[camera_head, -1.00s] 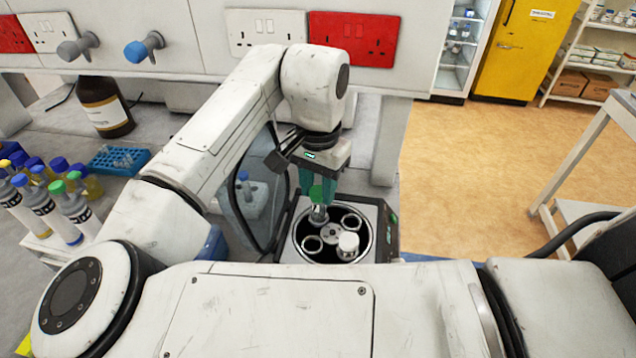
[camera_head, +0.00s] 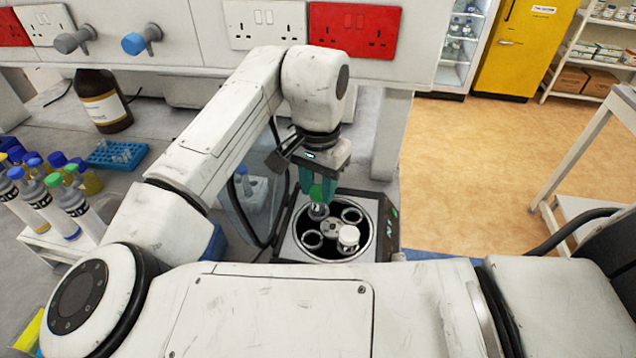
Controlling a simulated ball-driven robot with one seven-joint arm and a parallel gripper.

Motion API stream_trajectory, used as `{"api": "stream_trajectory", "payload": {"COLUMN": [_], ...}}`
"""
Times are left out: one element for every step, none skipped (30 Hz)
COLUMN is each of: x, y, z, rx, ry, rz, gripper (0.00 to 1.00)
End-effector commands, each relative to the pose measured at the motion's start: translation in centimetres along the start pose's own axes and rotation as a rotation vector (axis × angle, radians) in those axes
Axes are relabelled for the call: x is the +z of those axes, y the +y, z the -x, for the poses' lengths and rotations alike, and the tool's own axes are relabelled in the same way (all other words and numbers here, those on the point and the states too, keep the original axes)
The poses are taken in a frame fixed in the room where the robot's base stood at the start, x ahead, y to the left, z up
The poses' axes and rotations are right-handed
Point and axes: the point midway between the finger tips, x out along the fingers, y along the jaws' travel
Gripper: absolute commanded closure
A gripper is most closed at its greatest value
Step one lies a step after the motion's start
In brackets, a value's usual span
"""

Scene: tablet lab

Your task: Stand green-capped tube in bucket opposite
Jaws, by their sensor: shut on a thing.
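The green-capped tube (camera_head: 317,208) is upright in my gripper (camera_head: 316,188), which is shut on its green cap. The tube's lower part is at the back left bucket of the centrifuge; I cannot tell how deep it sits. The centrifuge (camera_head: 292,246) stands open with a round dark rotor (camera_head: 332,228). A white-capped tube (camera_head: 348,237) stands in the front right bucket, diagonally across from the green-capped tube. The front left bucket (camera_head: 312,240) and the back right bucket (camera_head: 351,216) look empty.
The raised centrifuge lid (camera_head: 254,200) stands close on the left of my gripper. A rack of capped tubes (camera_head: 45,243), a blue tube rack (camera_head: 116,155) and a brown bottle (camera_head: 103,101) are on the left bench. A wall with sockets (camera_head: 266,27) rises behind.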

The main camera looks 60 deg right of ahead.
Motion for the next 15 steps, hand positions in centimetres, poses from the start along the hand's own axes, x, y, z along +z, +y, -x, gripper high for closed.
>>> {"api": "stream_trajectory", "payload": {"x": [0.0, 0.0, 0.0, 0.0, 0.0, 0.0, 0.0, 0.0, 0.0, 0.0, 0.0, 0.0, 0.0, 0.0, 0.0], "y": [0.0, 0.0, 0.0, 0.0, 0.0, 0.0, 0.0, 0.0, 0.0, 0.0, 0.0, 0.0, 0.0, 0.0, 0.0], "z": [-0.3, -0.3, -0.5, -0.5, -0.6, -0.7, -0.8, -0.9, -1.0, -1.1, -1.2, -1.3, -1.4, -1.4, -1.5], "rx": [0.001, 0.001, 0.001, 0.001, 0.001, 0.0, 0.0, 0.0, 0.0, 0.0, 0.0, 0.0, 0.0, 0.0, 0.0], "ry": [0.0, 0.0, 0.0, 0.0, 0.0, 0.0, 0.0, 0.0, 0.0, 0.0, 0.0, 0.0, 0.0, 0.0, 0.0], "rz": [0.0, 0.001, 0.001, 0.001, 0.001, 0.001, 0.001, 0.001, 0.001, 0.001, 0.001, 0.001, 0.001, 0.001, 0.001], "gripper": [0.84, 0.84, 0.84, 0.84, 0.84, 0.84, 0.84, 0.84, 0.84, 0.84, 0.84, 0.84, 0.84, 0.84, 0.84]}}
